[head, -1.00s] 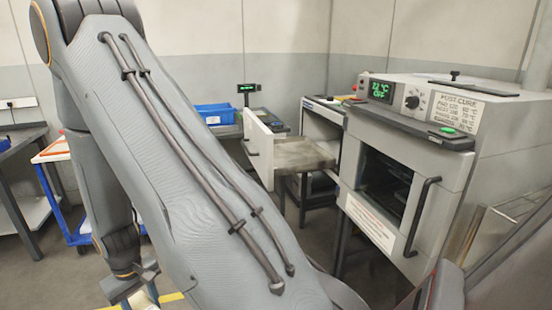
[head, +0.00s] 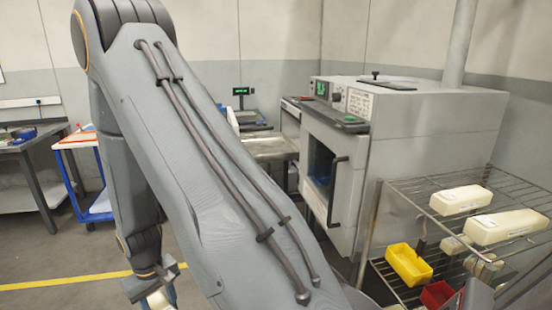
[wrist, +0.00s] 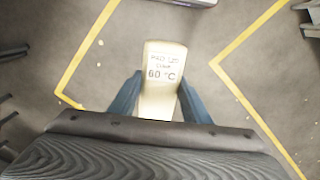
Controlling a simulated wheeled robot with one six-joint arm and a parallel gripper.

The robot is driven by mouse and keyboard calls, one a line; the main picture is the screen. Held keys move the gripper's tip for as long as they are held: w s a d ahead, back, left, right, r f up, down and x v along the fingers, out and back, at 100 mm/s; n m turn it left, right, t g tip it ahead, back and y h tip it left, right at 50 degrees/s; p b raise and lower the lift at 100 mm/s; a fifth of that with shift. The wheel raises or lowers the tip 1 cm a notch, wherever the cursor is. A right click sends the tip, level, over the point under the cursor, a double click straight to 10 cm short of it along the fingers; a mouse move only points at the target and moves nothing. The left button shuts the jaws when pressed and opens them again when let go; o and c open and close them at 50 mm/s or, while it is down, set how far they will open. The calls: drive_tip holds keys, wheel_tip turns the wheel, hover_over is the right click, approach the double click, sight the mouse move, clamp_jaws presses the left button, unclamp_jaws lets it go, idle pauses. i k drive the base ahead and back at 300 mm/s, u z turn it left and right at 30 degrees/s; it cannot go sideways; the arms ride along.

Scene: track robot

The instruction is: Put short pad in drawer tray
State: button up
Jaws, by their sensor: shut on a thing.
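My gripper (wrist: 159,80) is shut on a cream pad (wrist: 163,54) in the wrist view. Its blue-grey fingers press on both sides, and the label reads PAD 120 and 60 °C. The pad hangs above the grey floor. In the head view my gripper (head: 158,286) is low at the lower left, with a bit of the pad (head: 161,298) showing below. The pulled-out drawer tray (head: 270,149) is beyond my arm, left of the oven, and my arm hides part of it. My gripper is well apart from the tray.
The grey oven (head: 400,135) has an open-looking front. At right a wire rack (head: 400,200) holds long cream pads (head: 505,228), a yellow bin (head: 408,264) and a red bin (head: 438,295). A workbench (head: 30,145) and cart (head: 75,140) stand left. Yellow floor lines (head: 60,283) cross clear floor.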

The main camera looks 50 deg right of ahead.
sight(261, 151)
drive_tip(key=z, duration=1.3)
drive_tip(key=i, duration=0.65)
drive_tip(key=u, duration=0.05)
